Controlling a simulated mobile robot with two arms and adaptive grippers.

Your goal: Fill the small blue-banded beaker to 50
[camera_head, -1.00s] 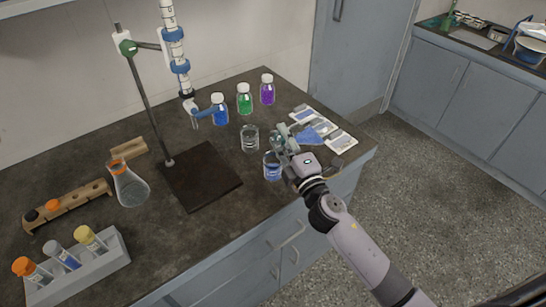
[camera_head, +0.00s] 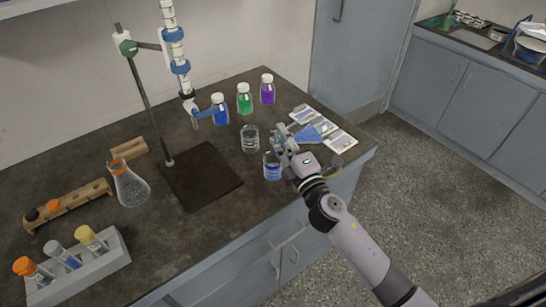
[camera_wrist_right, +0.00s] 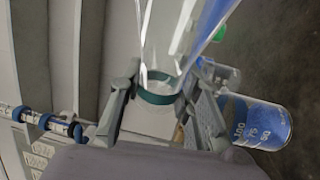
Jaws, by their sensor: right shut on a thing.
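My right gripper (camera_head: 283,143) is shut on a clear glass vessel with a teal band; in the right wrist view the vessel (camera_wrist_right: 168,45) sits between the two fingers (camera_wrist_right: 157,100). The small blue-banded beaker (camera_head: 272,167) stands on the bench just left of and in front of the gripper. In the right wrist view this beaker (camera_wrist_right: 258,124) shows blue and printed graduations beside the right finger; its exact fill level cannot be read. Another clear beaker (camera_head: 250,139) stands just behind it. My left gripper is not in view.
Blue (camera_head: 220,110), green (camera_head: 244,99) and purple (camera_head: 267,89) bottles stand behind. Pale packets (camera_head: 340,141) lie right of the gripper. A burette (camera_head: 174,48) hangs over a dark stand base (camera_head: 200,178). A flask (camera_head: 130,187) and tube rack (camera_head: 95,262) are at left.

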